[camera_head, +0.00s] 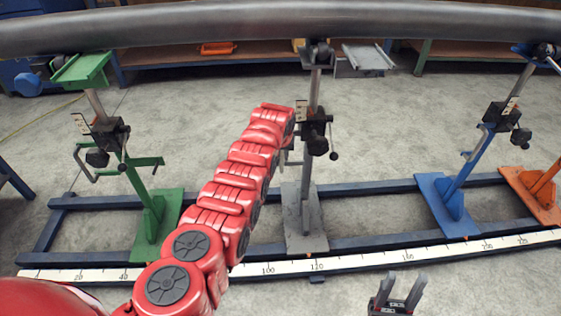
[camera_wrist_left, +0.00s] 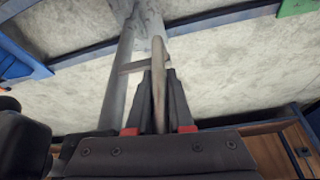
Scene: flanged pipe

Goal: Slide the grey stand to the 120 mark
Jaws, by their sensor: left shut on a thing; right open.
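The grey stand (camera_head: 304,205) stands upright on the blue rails; its base plate's front edge lies between the 100 and 120 marks, nearer 120. A small orange mark shows at that edge. My left gripper (camera_wrist_left: 159,76) is shut on a slim grey bar of the stand, beside its thicker post (camera_wrist_left: 118,85); in the head view the red arm mostly hides this grip. The white scale (camera_head: 345,261) runs along the front rail. My right gripper (camera_head: 403,286) is open and empty in front of the scale, right of the grey stand.
A green stand (camera_head: 157,225) is on the left of the rails; blue (camera_head: 447,205) and orange (camera_head: 533,192) stands are on the right. A large dark pipe (camera_head: 220,25) spans above. The rails (camera_head: 375,188) are free between the grey and blue stands.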

